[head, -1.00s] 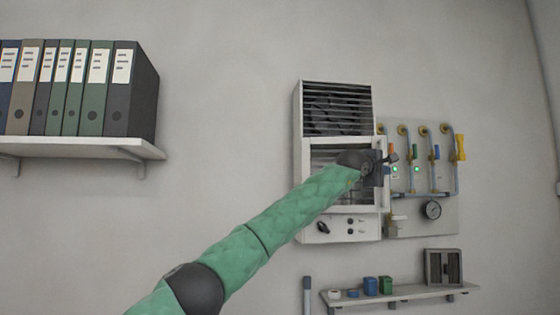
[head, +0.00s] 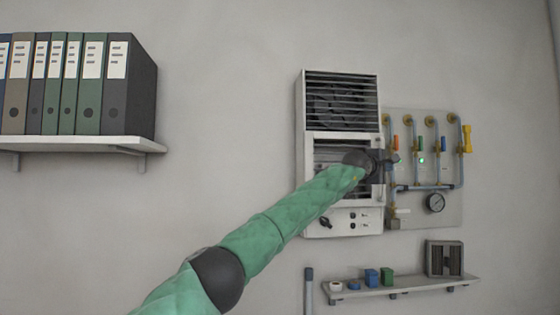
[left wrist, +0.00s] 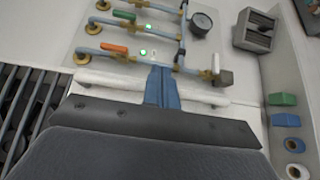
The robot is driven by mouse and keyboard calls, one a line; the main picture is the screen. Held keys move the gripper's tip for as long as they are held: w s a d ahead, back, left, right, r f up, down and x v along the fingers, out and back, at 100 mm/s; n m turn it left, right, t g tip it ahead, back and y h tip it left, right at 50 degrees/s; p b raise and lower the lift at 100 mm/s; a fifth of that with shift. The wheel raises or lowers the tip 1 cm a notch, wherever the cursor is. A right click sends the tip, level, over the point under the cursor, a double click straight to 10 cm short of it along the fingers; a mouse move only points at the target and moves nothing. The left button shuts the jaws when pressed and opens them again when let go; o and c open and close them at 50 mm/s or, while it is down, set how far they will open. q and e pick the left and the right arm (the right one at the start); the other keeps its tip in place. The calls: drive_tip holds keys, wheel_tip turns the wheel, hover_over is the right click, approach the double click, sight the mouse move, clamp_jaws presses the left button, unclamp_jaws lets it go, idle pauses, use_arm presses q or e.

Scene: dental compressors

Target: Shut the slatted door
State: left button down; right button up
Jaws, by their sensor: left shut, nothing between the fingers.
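The slatted door (head: 345,136) is the white-framed lower panel of the wall cabinet, with dark slats. It looks nearly flush with the cabinet, but my arm covers much of it, so I cannot tell whether a gap is left. My left gripper (head: 378,166) is at the door's right edge. In the left wrist view its blue fingers (left wrist: 161,88) are shut and empty, crossing a white bar or edge (left wrist: 105,80). I cannot tell whether they touch it. Dark slats (left wrist: 28,105) show at the left there. My right gripper is out of view.
A pipe panel (head: 425,215) with coloured valves and a gauge (head: 435,203) is close to the cabinet's right. A small shelf (head: 410,290) with several small items is below. A binder shelf (head: 75,142) is at the left. The wall between is bare.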

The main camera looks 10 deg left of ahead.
use_arm(q)
drive_tip(key=shift+w, duration=0.1)
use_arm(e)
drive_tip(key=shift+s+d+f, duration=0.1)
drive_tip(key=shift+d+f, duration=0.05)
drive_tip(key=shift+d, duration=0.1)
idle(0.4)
use_arm(q)
drive_tip(key=shift+f, duration=0.1)
